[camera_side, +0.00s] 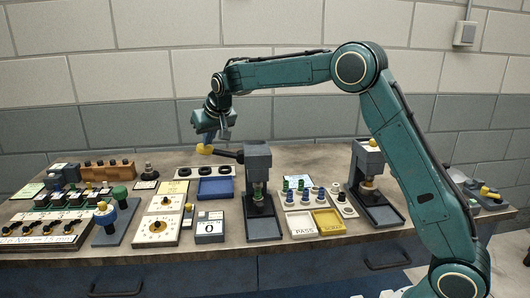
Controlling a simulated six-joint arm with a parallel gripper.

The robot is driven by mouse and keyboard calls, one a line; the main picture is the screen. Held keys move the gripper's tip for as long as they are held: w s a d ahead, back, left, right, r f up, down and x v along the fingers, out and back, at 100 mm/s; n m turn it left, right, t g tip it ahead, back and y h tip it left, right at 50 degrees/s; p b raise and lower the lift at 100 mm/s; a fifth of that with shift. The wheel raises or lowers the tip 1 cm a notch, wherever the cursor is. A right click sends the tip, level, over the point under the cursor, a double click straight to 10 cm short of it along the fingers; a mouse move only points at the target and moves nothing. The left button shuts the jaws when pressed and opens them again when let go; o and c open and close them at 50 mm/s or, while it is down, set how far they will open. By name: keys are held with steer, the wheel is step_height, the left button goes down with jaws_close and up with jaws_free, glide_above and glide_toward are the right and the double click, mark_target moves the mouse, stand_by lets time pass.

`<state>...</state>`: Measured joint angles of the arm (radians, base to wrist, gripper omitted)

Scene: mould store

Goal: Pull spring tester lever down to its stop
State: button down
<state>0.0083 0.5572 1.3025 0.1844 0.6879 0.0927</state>
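The spring tester (258,160) is a dark grey upright stand on a flat base, near the middle of the bench. Its dark lever (228,154) sticks out to the left from the top of the stand, close to level, and ends in a yellow knob (204,149). A small spring part shows in the stand's opening. My gripper (210,138) points down just above the yellow knob. Its fingers are small and partly hidden, so I cannot tell whether they touch the knob or how far apart they are.
A second grey press-like stand (367,165) is to the right. A sorting board with a yellow tray (328,222) lies between the stands. A blue tray (215,187) and a dial panel (157,230) are left of the tester. The wall is behind the bench.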

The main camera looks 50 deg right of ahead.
mark_target(211, 152)
steer(key=shift+s+f, duration=0.1)
steer(key=shift+f, duration=2.85)
stand_by(2.6)
steer(key=shift+r, duration=0.1)
steer(key=shift+r, duration=5.75)
